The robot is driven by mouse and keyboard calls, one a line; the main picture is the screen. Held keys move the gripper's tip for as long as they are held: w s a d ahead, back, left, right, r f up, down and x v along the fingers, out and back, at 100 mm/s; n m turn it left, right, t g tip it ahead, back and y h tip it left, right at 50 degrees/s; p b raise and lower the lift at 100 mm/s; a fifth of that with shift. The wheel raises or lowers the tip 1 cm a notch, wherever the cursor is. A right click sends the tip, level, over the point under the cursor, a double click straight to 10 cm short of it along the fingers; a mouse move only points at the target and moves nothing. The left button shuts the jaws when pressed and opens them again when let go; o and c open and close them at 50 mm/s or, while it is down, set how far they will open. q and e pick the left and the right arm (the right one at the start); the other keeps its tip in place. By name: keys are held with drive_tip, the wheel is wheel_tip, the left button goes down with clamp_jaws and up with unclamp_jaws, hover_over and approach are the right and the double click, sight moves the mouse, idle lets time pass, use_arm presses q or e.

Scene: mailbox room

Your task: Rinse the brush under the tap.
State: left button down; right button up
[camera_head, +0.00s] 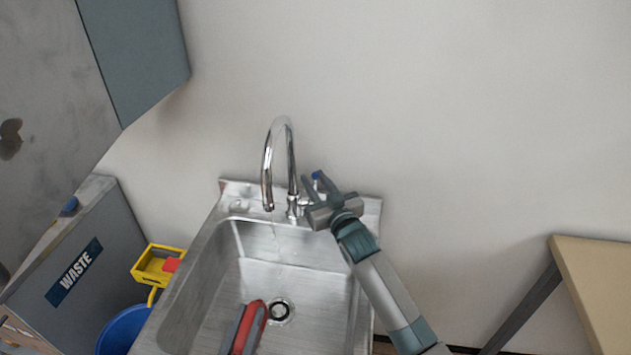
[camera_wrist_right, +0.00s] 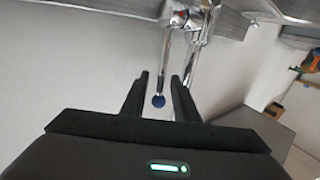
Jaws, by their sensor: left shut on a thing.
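The steel sink (camera_head: 229,255) has a chrome gooseneck tap (camera_head: 267,165) at its back edge. A thin, faint stream seems to fall from the spout. A red piece (camera_head: 254,318), seemingly the brush, shows low over the basin, left of the drain. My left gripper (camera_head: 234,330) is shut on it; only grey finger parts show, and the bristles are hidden.
A grey waste bin (camera_head: 105,265) stands left of the sink. A yellow holder (camera_head: 155,264) and a blue bucket (camera_head: 122,332) are between them. A wooden table (camera_head: 595,280) is at the right. The wall behind is bare.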

clamp_jaws()
idle(1.4)
